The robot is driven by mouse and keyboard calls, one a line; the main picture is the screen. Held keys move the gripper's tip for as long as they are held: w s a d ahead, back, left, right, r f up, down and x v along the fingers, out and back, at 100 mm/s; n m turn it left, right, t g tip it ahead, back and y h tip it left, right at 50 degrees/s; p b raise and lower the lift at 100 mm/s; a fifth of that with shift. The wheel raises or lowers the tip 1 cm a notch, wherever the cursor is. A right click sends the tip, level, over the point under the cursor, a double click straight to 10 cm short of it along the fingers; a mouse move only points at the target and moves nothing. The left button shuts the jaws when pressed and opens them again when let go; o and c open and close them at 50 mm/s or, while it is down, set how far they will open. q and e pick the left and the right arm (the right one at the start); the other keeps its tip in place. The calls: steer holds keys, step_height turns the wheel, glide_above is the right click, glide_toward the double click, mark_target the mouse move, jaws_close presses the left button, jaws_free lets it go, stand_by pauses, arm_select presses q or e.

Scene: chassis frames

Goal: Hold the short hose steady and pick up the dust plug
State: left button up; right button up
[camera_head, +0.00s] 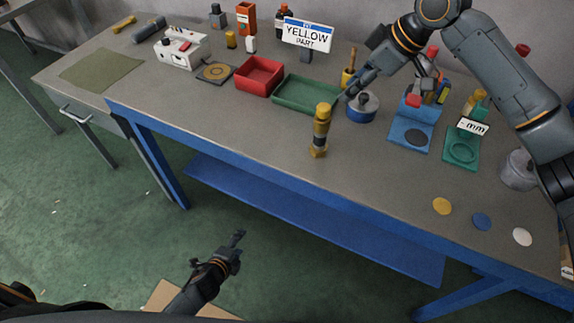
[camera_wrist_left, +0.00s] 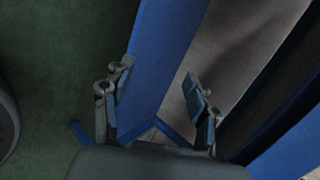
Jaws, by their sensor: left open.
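A short hose (camera_head: 319,142) stands upright near the front edge of the table, with a dark middle and brassy ends. A yellow piece (camera_head: 322,112), which looks like the dust plug, sits at its top. My right gripper (camera_head: 342,100) reaches in from the upper right, its fingertips just right of the yellow piece; I cannot tell whether they touch it. My left gripper (camera_head: 238,238) is low in front of the table, away from the hose. In the left wrist view its two fingers (camera_wrist_left: 158,90) are apart with nothing between them.
A green tray (camera_head: 283,106) and a red bin (camera_head: 240,77) lie behind the hose. A blue round pot (camera_head: 348,114), a blue stand (camera_head: 420,118) and a green stand (camera_head: 470,135) are to the right. Coloured discs (camera_head: 482,221) lie at the front right. The table front left of the hose is clear.

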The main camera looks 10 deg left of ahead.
arm_select(q)
steer(key=w+d+r+m+t+h, duration=0.25)
steer(key=w+r+m, duration=0.35)
steer(key=r, duration=0.3)
steer(key=m+t+h, duration=0.3)
steer(key=m+h, duration=0.2)
steer(key=m, duration=1.1)
glide_toward(316, 138)
steer(key=x, duration=1.2)
steer(key=shift+d, duration=0.1)
